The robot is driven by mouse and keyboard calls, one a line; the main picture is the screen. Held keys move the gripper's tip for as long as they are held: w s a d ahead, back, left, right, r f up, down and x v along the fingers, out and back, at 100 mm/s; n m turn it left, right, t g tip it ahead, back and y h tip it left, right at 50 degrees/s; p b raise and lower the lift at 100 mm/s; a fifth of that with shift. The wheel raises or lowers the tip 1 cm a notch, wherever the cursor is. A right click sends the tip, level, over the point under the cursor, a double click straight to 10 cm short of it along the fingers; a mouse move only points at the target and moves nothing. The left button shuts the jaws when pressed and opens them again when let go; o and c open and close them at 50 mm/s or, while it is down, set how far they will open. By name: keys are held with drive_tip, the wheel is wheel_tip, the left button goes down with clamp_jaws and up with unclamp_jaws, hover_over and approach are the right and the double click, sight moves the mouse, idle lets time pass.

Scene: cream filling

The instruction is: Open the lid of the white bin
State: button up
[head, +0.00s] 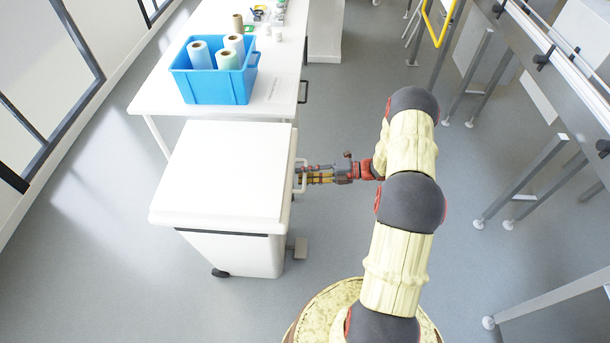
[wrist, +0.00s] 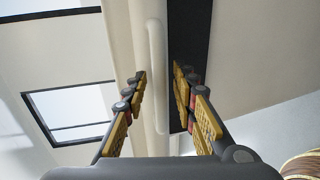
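The white bin (head: 240,252) stands left of my arm in the head view. Its flat white lid (head: 225,170) lies shut on top. A white bar handle (head: 301,176) runs along the lid's right side, and it also shows in the wrist view (wrist: 157,75). My gripper (head: 303,176) reaches the handle from the right. In the wrist view my gripper (wrist: 160,85) is open, with one finger on each side of the handle. Gaps show between the fingers and the bar. Contact of the fingertips with the lid edge cannot be told.
A white table (head: 160,97) stands behind the bin. It carries a blue crate (head: 215,88) with several rolls and small items. A grey pedal (head: 298,248) sticks out low on the bin's right. Metal frames (head: 500,180) stand at the right. Grey floor between is clear.

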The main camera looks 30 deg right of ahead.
drive_tip(key=shift+c, duration=0.4)
clamp_jaws()
idle(0.4)
